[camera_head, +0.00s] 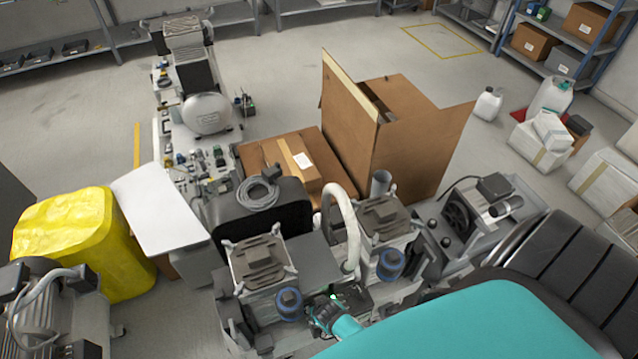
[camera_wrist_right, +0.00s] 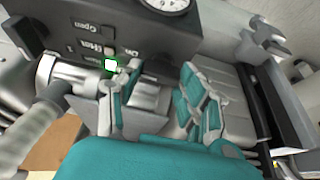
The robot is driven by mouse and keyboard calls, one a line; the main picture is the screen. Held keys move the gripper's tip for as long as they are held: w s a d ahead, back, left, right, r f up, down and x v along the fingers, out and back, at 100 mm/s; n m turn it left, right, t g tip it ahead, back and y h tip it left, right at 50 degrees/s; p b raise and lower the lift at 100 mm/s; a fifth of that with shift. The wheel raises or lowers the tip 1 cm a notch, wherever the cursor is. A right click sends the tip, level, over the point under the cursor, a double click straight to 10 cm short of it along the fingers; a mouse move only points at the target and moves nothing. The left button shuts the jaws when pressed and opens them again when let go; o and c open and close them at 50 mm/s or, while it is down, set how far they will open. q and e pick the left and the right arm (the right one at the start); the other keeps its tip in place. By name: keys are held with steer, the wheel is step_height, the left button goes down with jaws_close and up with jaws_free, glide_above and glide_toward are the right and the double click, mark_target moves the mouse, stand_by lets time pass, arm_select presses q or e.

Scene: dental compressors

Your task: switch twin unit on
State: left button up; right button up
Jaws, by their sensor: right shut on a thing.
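The twin unit (camera_head: 305,265) stands in the lower middle of the head view, with two square-topped pump heads and blue parts below them. A small green light glows at its front (camera_head: 333,296). In the right wrist view its dark control panel (camera_wrist_right: 85,30) carries printed labels and a lit green-white indicator (camera_wrist_right: 111,65). My right gripper (camera_head: 325,312) is at this panel, one finger close beside the indicator. In the wrist view the right gripper (camera_wrist_right: 155,100) has its fingers either side of a grey part (camera_wrist_right: 150,97); exact contact is unclear. My left gripper is out of view.
A gauge (camera_wrist_right: 168,3) sits on the panel. A grey pipe (camera_wrist_right: 38,125) is close to the fingers. Cardboard boxes (camera_head: 415,130) and another compressor (camera_head: 205,113) stand behind the unit. Open floor lies farther back.

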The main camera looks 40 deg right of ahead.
stand_by(0.3)
steer(key=o, duration=1.2)
steer(key=shift+c, duration=0.2)
steer(key=shift+s+r, duration=0.2)
steer(key=shift+r, duration=0.35)
steer(key=s+a, duration=0.3)
steer(key=s, duration=0.8)
steer(key=shift+s, duration=0.35)
